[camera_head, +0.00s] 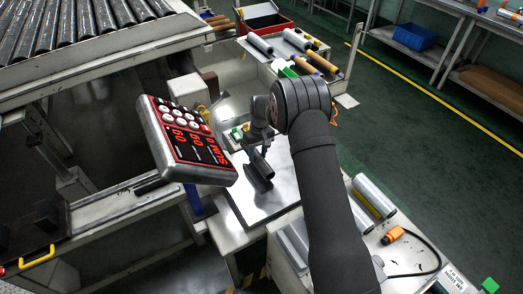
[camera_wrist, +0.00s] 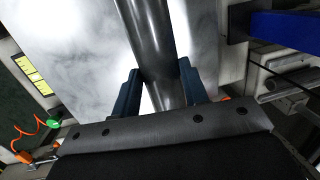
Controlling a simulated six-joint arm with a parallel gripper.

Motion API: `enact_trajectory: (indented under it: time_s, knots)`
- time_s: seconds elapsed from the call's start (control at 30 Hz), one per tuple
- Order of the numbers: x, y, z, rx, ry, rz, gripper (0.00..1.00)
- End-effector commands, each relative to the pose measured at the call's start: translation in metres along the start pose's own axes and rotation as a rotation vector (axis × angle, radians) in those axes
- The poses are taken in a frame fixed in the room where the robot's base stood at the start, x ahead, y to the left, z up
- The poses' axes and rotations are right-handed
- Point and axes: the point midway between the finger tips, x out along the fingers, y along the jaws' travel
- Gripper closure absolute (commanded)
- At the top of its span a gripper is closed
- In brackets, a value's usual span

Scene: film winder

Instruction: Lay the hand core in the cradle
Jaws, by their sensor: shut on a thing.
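My gripper (camera_head: 257,145) hangs over the bright metal plate (camera_head: 284,186) in the head view. It is shut on a dark grey tube, the hand core (camera_head: 262,163). In the wrist view the two blue fingers of my gripper (camera_wrist: 160,85) stand on either side of the hand core (camera_wrist: 150,40), which runs up and away between them. The tube is tilted in the head view, with a dark shadow or reflection below it. I cannot tell whether it touches the plate. I cannot make out the cradle for certain in either view.
A red-and-black control panel (camera_head: 185,140) stands just left of my gripper. Silver rolls (camera_head: 372,196) and an orange-handled tool (camera_head: 393,235) lie on the bench at right. A roller conveyor (camera_head: 75,35) fills the upper left. A red bin (camera_head: 265,20) stands at the back. Much of the plate is bare.

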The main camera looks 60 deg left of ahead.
Motion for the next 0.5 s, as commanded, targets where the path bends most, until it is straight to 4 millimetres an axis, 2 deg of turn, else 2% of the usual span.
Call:
enact_trajectory:
  time_s: [0.3,0.5]
  knots:
    - [0.045,0.007,-0.005,0.001,-0.001,-0.001,0.97]
    - [0.068,0.010,-0.008,0.001,-0.001,0.000,0.97]
